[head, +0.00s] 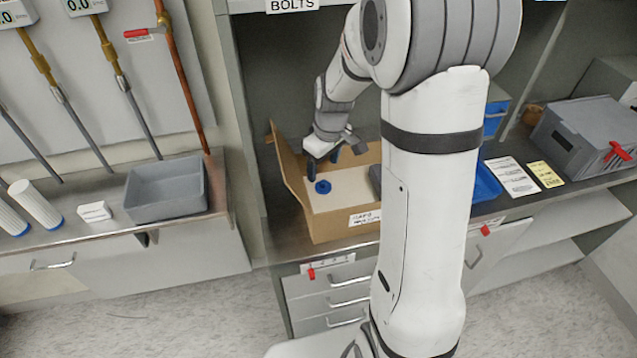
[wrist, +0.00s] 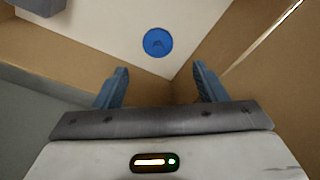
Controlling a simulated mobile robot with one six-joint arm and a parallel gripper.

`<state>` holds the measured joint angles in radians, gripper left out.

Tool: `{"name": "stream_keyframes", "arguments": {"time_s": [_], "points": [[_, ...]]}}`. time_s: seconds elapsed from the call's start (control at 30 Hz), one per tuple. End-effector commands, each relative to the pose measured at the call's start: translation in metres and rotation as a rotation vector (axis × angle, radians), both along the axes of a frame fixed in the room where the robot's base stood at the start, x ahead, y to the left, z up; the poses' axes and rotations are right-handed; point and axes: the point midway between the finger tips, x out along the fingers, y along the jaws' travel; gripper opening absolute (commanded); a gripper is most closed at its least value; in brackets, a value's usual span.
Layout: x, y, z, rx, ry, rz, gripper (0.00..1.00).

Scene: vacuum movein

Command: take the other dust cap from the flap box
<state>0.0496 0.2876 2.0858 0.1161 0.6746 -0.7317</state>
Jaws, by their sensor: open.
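A round blue dust cap (head: 322,186) lies on the pale floor of the brown cardboard flap box (head: 340,226). The cap also shows in the wrist view (wrist: 158,42), ahead of the fingertips and near a corner of the box. My gripper (head: 322,165) is in the box opening, just above the cap in the head view. Its two blue fingers (wrist: 161,82) are apart with nothing between them in the wrist view. The left flap of the box stands up. My arm hides the right part of the box in the head view.
A dark grey block (head: 375,178) sits in the box to the right of the cap; a grey shape (wrist: 40,6) shows at the wrist view's top left. A grey bin (head: 166,190) stands on the left bench. A blue tray (head: 486,182) and grey case (head: 588,135) are right.

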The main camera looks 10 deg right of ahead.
Motion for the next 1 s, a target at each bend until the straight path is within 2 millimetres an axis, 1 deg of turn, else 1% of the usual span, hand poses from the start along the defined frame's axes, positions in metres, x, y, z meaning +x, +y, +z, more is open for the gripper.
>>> {"name": "stream_keyframes", "arguments": {"time_s": [0.17, 0.3, 0.4, 0.53, 0.73, 0.77, 1.0], "points": [[-0.001, -0.001, -0.019, 0.0, 0.004, -0.002, 0.65], [-0.002, -0.004, -0.041, 0.0, 0.006, -0.004, 0.65], [0.0, -0.003, -0.053, 0.0, 0.005, -0.003, 0.65], [0.001, -0.003, -0.06, 0.0, 0.001, -0.003, 0.65], [0.001, -0.003, -0.06, 0.0, 0.0, -0.004, 0.65], [0.001, -0.003, -0.06, 0.0, 0.0, -0.004, 0.63], [0.001, -0.003, -0.06, 0.0, 0.0, -0.004, 0.44]]}}
